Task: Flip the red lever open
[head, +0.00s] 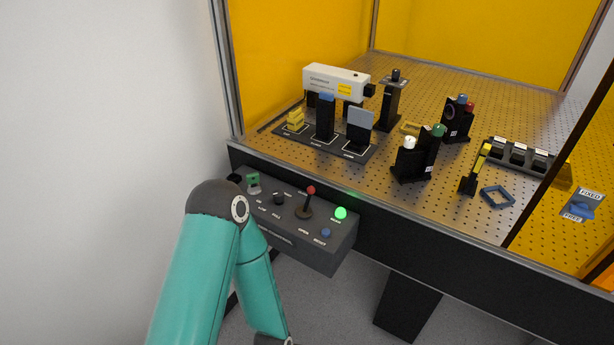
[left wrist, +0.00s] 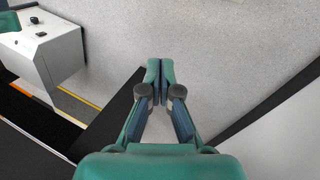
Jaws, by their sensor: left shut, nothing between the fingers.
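The red-knobbed lever (head: 309,200) stands on the grey control box (head: 330,258) at the front of the bench in the head view. Its black stick leans slightly, with the red ball on top. My left arm comes in from the bottom left and bends in front of the box's left part. My left gripper (left wrist: 159,72) shows in the left wrist view, with its fingers together and empty, above the speckled floor. It is apart from the lever, which is not in the left wrist view. My right gripper is not in view.
The box also carries a lit green button (head: 341,213), a blue button (head: 326,233), a black knob (head: 279,198) and a green-topped switch (head: 253,183). Behind it, the perforated optical table (head: 440,100) holds a white laser (head: 335,82) and several mounts. Yellow panels enclose it.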

